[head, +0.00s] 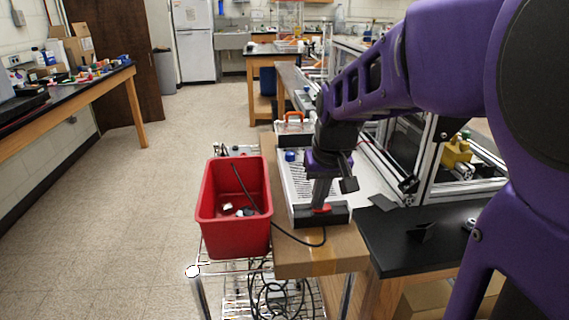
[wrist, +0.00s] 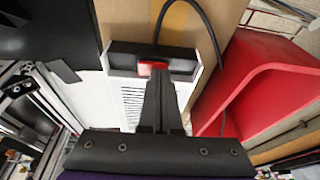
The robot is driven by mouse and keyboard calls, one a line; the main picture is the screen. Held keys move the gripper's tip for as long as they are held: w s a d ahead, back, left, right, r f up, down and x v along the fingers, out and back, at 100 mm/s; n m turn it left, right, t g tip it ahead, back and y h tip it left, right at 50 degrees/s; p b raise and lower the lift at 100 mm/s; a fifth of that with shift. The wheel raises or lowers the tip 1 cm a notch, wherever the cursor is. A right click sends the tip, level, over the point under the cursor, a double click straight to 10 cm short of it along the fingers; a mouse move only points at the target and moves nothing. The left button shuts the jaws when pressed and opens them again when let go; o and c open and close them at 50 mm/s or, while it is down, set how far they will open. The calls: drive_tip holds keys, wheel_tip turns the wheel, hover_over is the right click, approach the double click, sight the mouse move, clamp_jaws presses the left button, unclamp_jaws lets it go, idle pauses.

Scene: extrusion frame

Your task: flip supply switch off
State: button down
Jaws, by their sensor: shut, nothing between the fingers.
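The supply switch is a red rocker (head: 322,208) on the black end panel (head: 336,217) of a white power supply box lying on a cardboard box. The red rocker also shows in the wrist view (wrist: 152,68), at the middle of the black panel. My gripper (head: 322,204) is shut and empty, pointing down at the switch. The switch's position is partly hidden by the fingers.
A red bin (head: 233,238) with small items stands close left of the supply. A black cable (head: 300,242) runs from the panel into the bin. The aluminium extrusion frame (head: 425,165) and a black tabletop (head: 425,235) lie to the right. Floor at the left is clear.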

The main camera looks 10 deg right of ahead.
drive_tip(key=shift+a+f, duration=0.15)
drive_tip(key=shift+a, duration=0.2)
drive_tip(key=shift+a+f, duration=0.1)
drive_tip(key=shift+f, duration=0.1)
drive_tip(key=shift+s, duration=0.1)
